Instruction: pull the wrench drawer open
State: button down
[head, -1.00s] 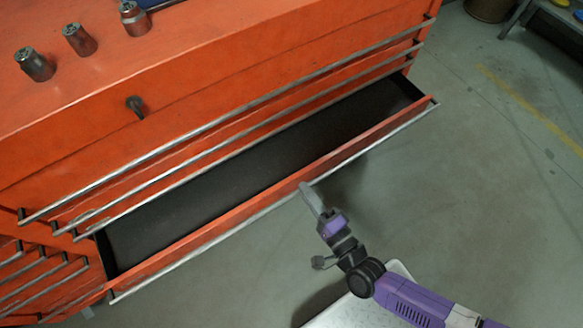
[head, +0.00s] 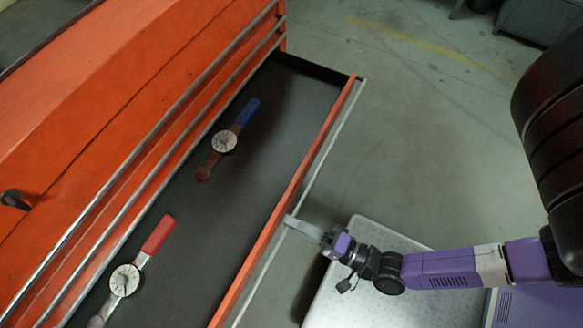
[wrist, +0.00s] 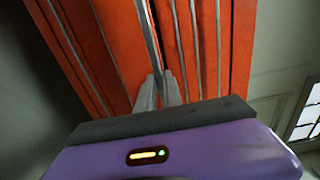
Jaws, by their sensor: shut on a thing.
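The wrench drawer (head: 243,200) stands pulled out from the orange tool chest, its dark lined floor in view. Two dial wrenches lie in it: one with a blue handle (head: 226,140) towards the far end, one with a red handle (head: 127,277) nearer, partly cut off by the picture's edge. A long metal bar handle (head: 325,147) runs along the drawer front. My gripper (head: 290,221) is shut on this handle at about the middle of the front. In the wrist view my fingers (wrist: 159,90) close around the bar (wrist: 150,45).
The orange chest (head: 130,90) stands at left, with bar handles of other drawers above the open one. A dark knob (head: 14,199) sticks out from its face. Grey floor (head: 420,130) is clear right of the drawer. Grey furniture (head: 540,18) stands at the far right.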

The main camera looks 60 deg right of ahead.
jog(key=shift+d, duration=0.1)
jog(key=c, duration=1.5)
grip_release()
jog(key=s, duration=0.8)
jog(key=shift+w, duration=0.1)
